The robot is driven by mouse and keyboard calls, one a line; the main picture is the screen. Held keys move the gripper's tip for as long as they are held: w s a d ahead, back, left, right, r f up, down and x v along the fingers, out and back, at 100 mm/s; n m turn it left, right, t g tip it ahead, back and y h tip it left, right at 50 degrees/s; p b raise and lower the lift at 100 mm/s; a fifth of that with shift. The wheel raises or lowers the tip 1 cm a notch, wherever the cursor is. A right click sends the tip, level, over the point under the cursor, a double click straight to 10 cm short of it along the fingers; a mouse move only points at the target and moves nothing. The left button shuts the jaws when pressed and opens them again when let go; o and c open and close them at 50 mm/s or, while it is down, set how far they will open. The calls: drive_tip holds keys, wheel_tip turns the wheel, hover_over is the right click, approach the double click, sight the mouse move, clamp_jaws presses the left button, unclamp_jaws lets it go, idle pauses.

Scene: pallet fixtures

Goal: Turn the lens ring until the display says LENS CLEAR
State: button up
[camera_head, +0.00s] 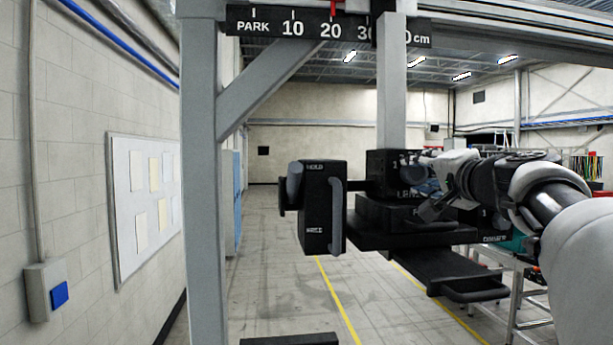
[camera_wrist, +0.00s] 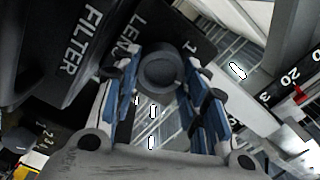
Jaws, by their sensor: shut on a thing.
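The lens ring (camera_wrist: 160,68) is a dark round knob on the black face marked LENS in the wrist view. My gripper (camera_head: 428,187) reaches in from the right to the black camera-like unit (camera_head: 392,212) in the head view. In the wrist view its two blue-padded fingers lie on either side of the ring, shut on it. In the head view my gripper and wrist hide the ring and part of the LENS lettering. No display reading LENS CLEAR can be made out in either view.
The unit hangs on a grey column (camera_head: 391,85) below a rail with a centimetre scale (camera_head: 262,22); a red marker stands just right of 20. A black handled box (camera_head: 321,235) marked HOLD juts left. A black handled tray (camera_head: 445,270) sits below. Open floor lies behind.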

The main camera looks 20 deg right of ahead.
drive_tip(key=m, duration=0.3)
drive_tip(key=shift+m, duration=2.2)
drive_tip(key=o, duration=1.1)
drive_tip(key=shift+f, duration=0.1)
drive_tip(key=shift+c, duration=0.2)
drive_tip(key=v, duration=0.7)
drive_tip(key=shift+s, duration=0.25)
